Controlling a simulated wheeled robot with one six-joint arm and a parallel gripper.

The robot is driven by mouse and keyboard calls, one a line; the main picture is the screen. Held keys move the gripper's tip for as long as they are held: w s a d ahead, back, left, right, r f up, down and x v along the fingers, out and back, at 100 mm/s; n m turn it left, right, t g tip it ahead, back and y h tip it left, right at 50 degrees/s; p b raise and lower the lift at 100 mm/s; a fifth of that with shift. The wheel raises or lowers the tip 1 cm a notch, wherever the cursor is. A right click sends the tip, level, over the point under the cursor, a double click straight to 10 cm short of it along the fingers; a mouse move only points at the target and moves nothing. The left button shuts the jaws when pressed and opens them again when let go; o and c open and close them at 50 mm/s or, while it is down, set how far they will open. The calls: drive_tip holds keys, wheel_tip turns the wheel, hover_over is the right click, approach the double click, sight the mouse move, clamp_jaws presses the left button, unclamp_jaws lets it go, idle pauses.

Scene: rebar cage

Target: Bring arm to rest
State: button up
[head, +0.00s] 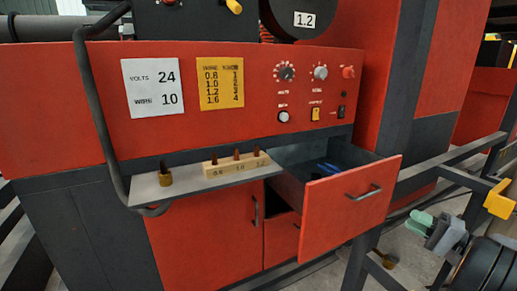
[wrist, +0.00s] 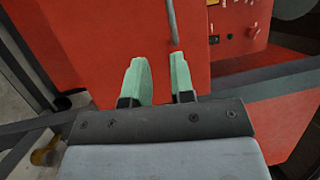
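My gripper (head: 420,223) is at the lower right in the head view, with pale green fingers and a grey body. It is in front of and to the right of the open drawer (head: 345,210), clear of it. In the wrist view my gripper (wrist: 160,72) shows its two fingers apart, with nothing between them. A red panel (wrist: 85,40) lies beyond the fingertips; I see no contact with it.
The red welding machine (head: 240,125) fills the middle. Its drawer stands open, with something blue inside. A shelf (head: 215,185) carries a wooden block (head: 236,164) with several tips and a brass piece (head: 165,178). Grey bars (head: 450,155) and a yellow part (head: 498,200) are at right.

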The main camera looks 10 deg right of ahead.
wheel_tip(320, 180, down, 8)
drive_tip(key=a+m+g+h, duration=0.2)
drive_tip(key=a+m+g, duration=0.1)
drive_tip(key=s+a+f+n+g+h+p, duration=0.1)
drive_tip(key=s+a+g+h+p, duration=0.15)
drive_tip(key=a+g, duration=0.35)
drive_tip(key=s+a+f+n+g+h+p, duration=0.1)
drive_tip(key=s+a+n+g+h, duration=0.15)
drive_tip(key=a, duration=0.55)
drive_tip(key=s+a+r+n+h+p, duration=0.2)
drive_tip(key=a+r+n, duration=0.3)
drive_tip(key=a, duration=0.3)
drive_tip(key=s+a+r+n+h+p, duration=0.2)
drive_tip(key=a+r+n+h, duration=0.1)
drive_tip(key=a, duration=0.4)
drive_tip(key=shift+s+a+r+n, duration=0.4)
drive_tip(key=shift+r+n, duration=0.45)
drive_tip(key=shift+r, duration=0.05)
